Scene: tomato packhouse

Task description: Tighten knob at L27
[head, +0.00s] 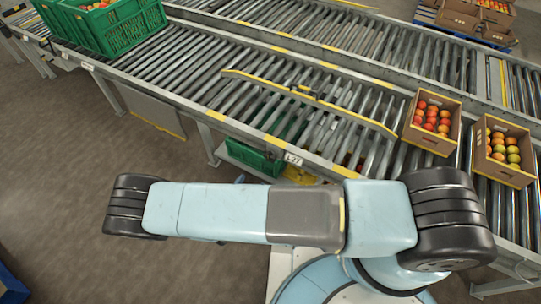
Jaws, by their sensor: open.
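The L27 label (293,159) is a small white plate on the near side frame of the roller conveyor. A yellow guide rail (345,117) lies slantwise over the rollers beyond the label. A small dark fitting (305,92) sits by the rail's middle; I cannot tell whether it is the knob. A yellow part (299,175) shows just below the label, partly hidden by my arm. No knob is clearly made out. My arm stretches across the picture in front of the conveyor, and my gripper is not in view.
Two cardboard boxes of tomatoes, one (408,124) nearer the rail and one (476,158) at right, stand on the rollers. Green crates (127,33) stand at upper left. A green crate (247,158) sits below the conveyor frame.

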